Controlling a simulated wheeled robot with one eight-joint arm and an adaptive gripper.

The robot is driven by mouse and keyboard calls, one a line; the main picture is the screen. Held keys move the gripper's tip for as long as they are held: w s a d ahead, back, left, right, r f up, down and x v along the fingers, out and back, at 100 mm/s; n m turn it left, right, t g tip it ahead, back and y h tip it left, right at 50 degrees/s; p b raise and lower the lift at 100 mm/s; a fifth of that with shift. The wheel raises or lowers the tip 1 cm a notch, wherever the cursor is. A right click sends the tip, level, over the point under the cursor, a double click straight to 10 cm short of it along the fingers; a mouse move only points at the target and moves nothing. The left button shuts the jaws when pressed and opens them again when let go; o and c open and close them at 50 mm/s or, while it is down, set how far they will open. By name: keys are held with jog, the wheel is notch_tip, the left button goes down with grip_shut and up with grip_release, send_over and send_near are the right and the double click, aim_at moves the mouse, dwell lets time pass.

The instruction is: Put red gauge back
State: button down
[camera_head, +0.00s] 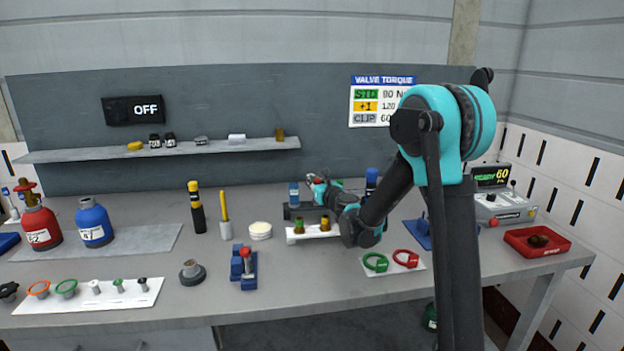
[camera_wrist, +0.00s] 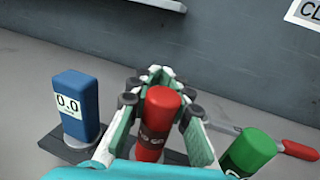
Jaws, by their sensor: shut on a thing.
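The red gauge (camera_wrist: 158,118) stands roughly upright between the fingers of my gripper (camera_wrist: 160,100), which is shut on it. In the head view my gripper (camera_head: 320,186) is at the back of the bench, over a dark rack (camera_head: 297,212). The rack also shows in the wrist view (camera_wrist: 62,152). A blue gauge (camera_wrist: 77,103) with a 0.0 display stands on the rack left of the red gauge; it also shows in the head view (camera_head: 294,190). A green gauge (camera_wrist: 248,152) is to the right. The red gauge's lower end is hidden, so I cannot tell whether it touches the rack.
A red-handled tool (camera_wrist: 298,149) lies behind the green gauge. A white block (camera_head: 303,235) with fittings stands in front of the rack. A wall shelf (camera_head: 220,150) is behind. A white disc (camera_head: 260,230) and yellow tool (camera_head: 224,208) stand left.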

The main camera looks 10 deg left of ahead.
jog(key=shift+f, duration=0.45)
jog(key=c, duration=1.3)
grip_release()
jog(key=shift+r, duration=3)
